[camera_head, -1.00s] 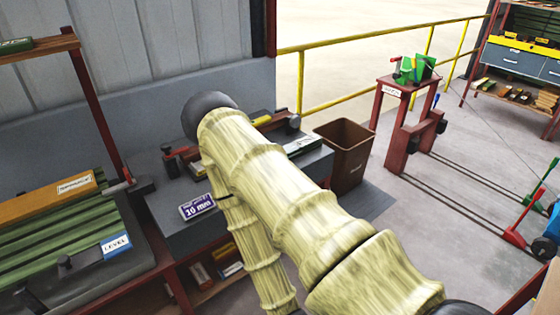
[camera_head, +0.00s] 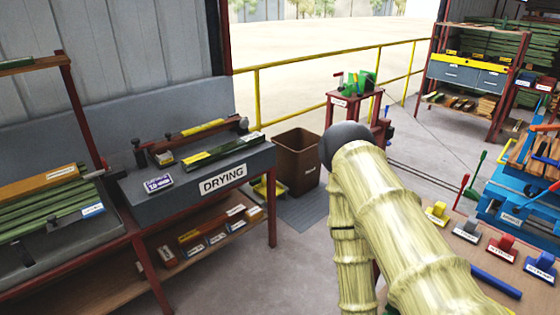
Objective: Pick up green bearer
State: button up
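On the wooden bench at the lower right stands a row of small coloured blocks with white labels. The labels are too small to read, so I cannot confirm which thing is called the bearer. My pale yellow, bamboo-patterned arm crosses the lower middle, left of the row. My gripper is not in view.
A bench marked DRYING (camera_head: 222,180) with bars on top stands left. A brown bin (camera_head: 297,160) and red stand (camera_head: 352,108) with green parts are behind my arm. A blue machine (camera_head: 520,190) is right, and a blue bar (camera_head: 496,281) lies before the blocks.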

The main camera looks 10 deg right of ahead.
aim_at(189, 164)
jog(key=u, duration=1)
jog(key=i, duration=2)
jog(key=z, duration=0.95)
